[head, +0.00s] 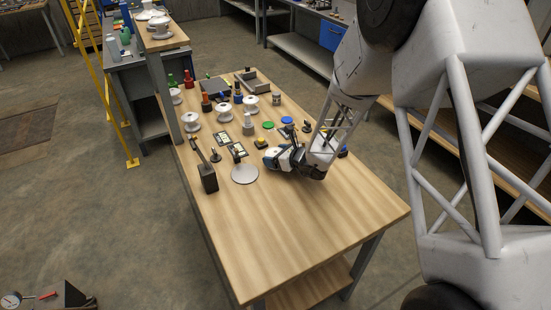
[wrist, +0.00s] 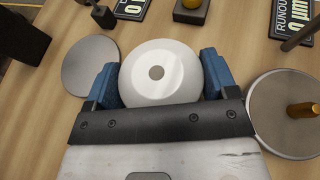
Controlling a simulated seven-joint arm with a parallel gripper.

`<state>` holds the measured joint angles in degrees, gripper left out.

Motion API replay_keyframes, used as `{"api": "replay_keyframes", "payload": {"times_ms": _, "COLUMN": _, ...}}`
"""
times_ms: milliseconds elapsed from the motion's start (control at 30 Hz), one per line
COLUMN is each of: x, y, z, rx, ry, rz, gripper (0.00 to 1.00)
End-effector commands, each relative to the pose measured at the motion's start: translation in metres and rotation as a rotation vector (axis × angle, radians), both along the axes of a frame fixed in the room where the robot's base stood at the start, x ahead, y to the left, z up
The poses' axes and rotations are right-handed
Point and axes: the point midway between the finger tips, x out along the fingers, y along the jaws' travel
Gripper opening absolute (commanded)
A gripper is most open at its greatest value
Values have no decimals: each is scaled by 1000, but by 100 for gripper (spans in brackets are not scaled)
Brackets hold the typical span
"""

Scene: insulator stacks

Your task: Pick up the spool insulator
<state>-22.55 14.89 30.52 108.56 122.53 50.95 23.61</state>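The white spool insulator (wrist: 178,78), round with a dark centre hole, sits between the two blue fingers of my gripper (wrist: 159,80) in the wrist view. One finger stands at each side, close against the rim. Whether they press on it or only flank it cannot be told. In the head view my gripper (head: 272,158) is low over the middle of the workbench. The spool is not clearly separable from the gripper there, and its underside is hidden.
A grey disc (wrist: 89,64) lies just left of the fingers. A metal disc with a brass knob (wrist: 302,110) is close on the right. A dark block (head: 208,180) stands at the bench's left edge. Several white insulators and fittings crowd the far half; the near bench (head: 300,235) is clear.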

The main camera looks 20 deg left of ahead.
Motion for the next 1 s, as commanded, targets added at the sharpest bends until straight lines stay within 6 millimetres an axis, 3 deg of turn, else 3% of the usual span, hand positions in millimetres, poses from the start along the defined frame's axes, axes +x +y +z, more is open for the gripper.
{"api": "replay_keyframes", "payload": {"times_ms": 33, "x": 0, "y": 0, "z": 0, "rx": 0, "ry": 0, "rz": 0, "gripper": 56}}
{"api": "replay_keyframes", "payload": {"times_ms": 133, "x": 0, "y": 0, "z": 1, "rx": 1, "ry": 0, "rz": 0, "gripper": 42}}
{"api": "replay_keyframes", "payload": {"times_ms": 567, "x": 0, "y": 0, "z": 5, "rx": 1, "ry": -1, "rz": 0, "gripper": 42}}
{"api": "replay_keyframes", "payload": {"times_ms": 933, "x": 0, "y": 0, "z": 38, "rx": 1, "ry": -3, "rz": 1, "gripper": 42}}
{"api": "replay_keyframes", "payload": {"times_ms": 1000, "x": -8, "y": -5, "z": 37, "rx": 0, "ry": 0, "rz": 0, "gripper": 42}}
